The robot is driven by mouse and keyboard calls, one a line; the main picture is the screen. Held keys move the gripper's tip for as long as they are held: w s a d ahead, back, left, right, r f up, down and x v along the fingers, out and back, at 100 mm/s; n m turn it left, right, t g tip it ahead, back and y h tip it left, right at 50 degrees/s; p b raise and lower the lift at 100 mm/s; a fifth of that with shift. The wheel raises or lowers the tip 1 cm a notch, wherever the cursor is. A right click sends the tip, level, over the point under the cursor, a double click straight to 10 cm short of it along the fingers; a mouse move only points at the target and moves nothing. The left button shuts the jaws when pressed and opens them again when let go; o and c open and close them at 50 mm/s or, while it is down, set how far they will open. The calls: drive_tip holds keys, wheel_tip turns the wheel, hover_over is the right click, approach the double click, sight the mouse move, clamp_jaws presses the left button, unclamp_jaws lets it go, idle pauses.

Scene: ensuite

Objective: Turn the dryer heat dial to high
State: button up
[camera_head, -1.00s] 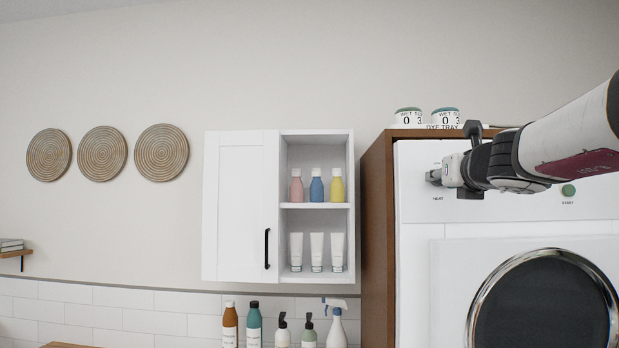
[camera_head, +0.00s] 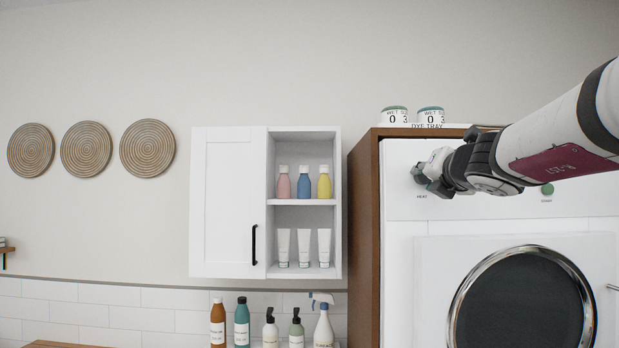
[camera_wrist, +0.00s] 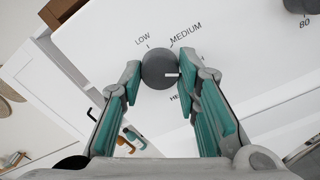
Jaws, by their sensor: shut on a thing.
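The dryer (camera_head: 400,270) stands at the right of the head view. Its round dark-grey heat dial (camera_wrist: 158,68) shows in the wrist view, with a white pointer mark toward the right side of the picture. My gripper (camera_wrist: 158,76) is shut on the dial, one finger on each side. In the head view my gripper (camera_head: 421,177) is at the panel's left end, just above the word HEAT, and hides most of the dial.
Another dark dial (camera_wrist: 300,5) is at the wrist view's top right corner. A green start button (camera_head: 547,189) lies below my arm. Two round containers (camera_head: 412,116) stand on the dryer's top. A white wall cabinet (camera_head: 228,205) with bottles and tubes hangs left of the dryer.

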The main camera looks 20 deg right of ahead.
drive_tip(key=o, duration=1.2)
drive_tip(key=shift+c, duration=0.2)
drive_tip(key=v, duration=1.2)
